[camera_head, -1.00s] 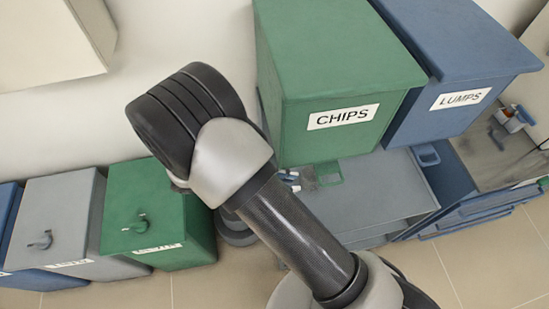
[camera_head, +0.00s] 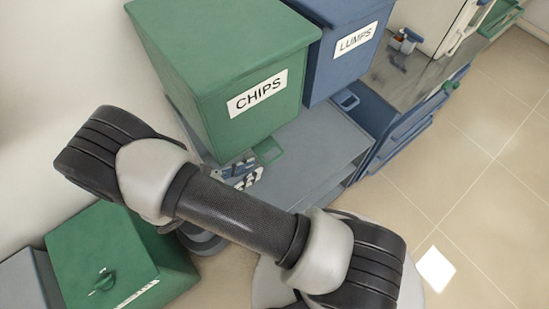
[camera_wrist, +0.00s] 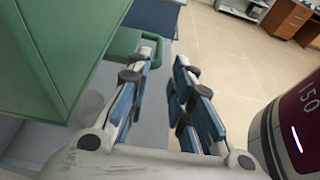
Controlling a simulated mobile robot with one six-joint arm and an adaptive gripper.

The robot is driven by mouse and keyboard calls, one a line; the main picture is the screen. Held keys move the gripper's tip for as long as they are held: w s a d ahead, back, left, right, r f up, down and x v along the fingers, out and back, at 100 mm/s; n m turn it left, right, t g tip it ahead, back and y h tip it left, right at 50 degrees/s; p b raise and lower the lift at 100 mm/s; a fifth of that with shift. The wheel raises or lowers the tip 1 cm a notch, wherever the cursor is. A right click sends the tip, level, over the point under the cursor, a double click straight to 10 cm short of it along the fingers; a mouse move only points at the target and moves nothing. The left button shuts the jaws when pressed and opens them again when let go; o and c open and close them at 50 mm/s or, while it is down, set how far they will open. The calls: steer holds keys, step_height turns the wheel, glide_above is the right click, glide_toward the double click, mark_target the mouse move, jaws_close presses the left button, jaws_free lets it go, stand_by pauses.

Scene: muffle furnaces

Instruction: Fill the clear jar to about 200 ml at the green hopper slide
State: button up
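The green hopper (camera_head: 225,75), labelled CHIPS, stands above a grey bench. Its green slide (camera_head: 268,150) sticks out below as a looped handle. In the wrist view the hopper (camera_wrist: 55,50) fills the left side, and the slide (camera_wrist: 122,42) shows just beyond my left finger. My gripper (camera_head: 243,172) is beside the hopper's lower front, partly behind my arm. In the wrist view my gripper (camera_wrist: 165,68) is open, with nothing between its blue-padded fingers. A faint round translucent shape (camera_wrist: 90,106) shows under the hopper; I cannot tell whether it is the clear jar.
A blue hopper (camera_head: 345,45) labelled LUMPS stands right of the green one. The grey bench (camera_head: 312,155) has clear surface in front. A lower green bin (camera_head: 105,255) is at bottom left. Open tiled floor (camera_head: 470,170) lies to the right.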

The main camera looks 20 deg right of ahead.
mark_target(271, 161)
steer(key=b+x, duration=0.1)
steer(key=x, duration=0.9)
steer(key=shift+c, duration=0.5)
jaws_close()
